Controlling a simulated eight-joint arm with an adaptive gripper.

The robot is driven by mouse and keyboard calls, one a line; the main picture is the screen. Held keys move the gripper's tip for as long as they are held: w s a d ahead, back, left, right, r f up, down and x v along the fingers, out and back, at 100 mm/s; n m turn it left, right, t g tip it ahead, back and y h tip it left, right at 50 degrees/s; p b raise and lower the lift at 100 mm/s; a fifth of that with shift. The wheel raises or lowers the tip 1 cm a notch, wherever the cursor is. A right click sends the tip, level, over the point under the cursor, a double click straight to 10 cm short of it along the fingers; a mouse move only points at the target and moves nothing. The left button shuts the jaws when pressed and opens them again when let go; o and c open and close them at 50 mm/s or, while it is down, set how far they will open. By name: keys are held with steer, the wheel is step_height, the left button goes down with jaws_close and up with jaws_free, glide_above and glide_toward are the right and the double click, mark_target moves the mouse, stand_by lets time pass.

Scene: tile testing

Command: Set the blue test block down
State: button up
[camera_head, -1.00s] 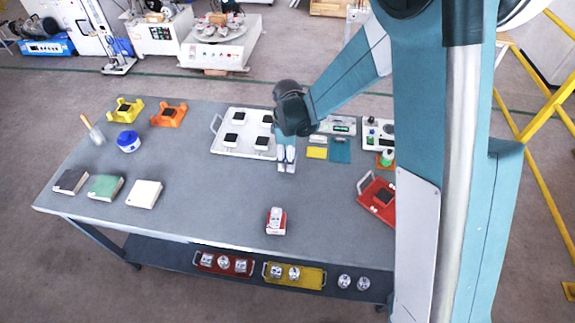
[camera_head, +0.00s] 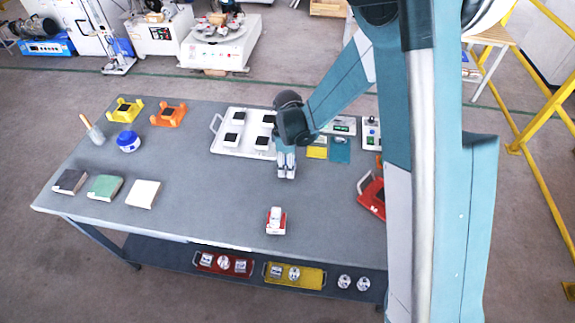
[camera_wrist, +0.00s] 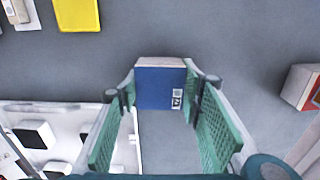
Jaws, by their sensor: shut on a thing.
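The blue test block (camera_wrist: 160,88) is a blue box with a pale face and a small black-and-white label. In the wrist view it sits between the fingertips of my gripper (camera_wrist: 158,95), which is shut on it. In the head view my gripper (camera_head: 286,166) points down over the grey table (camera_head: 225,190), just right of the white tray (camera_head: 222,148). The block cannot be made out there. Whether its underside touches the table cannot be told.
The tray's several dark-topped pads lie close left of my gripper. A red-and-white block (camera_head: 276,222) stands nearer the front edge. A red tray (camera_head: 372,196) is at right. The table's middle is clear.

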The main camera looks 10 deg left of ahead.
steer(key=o, duration=1.1)
steer(key=shift+r, duration=0.1)
steer(key=shift+r+p, duration=0.3)
steer(key=shift+r, duration=5.7)
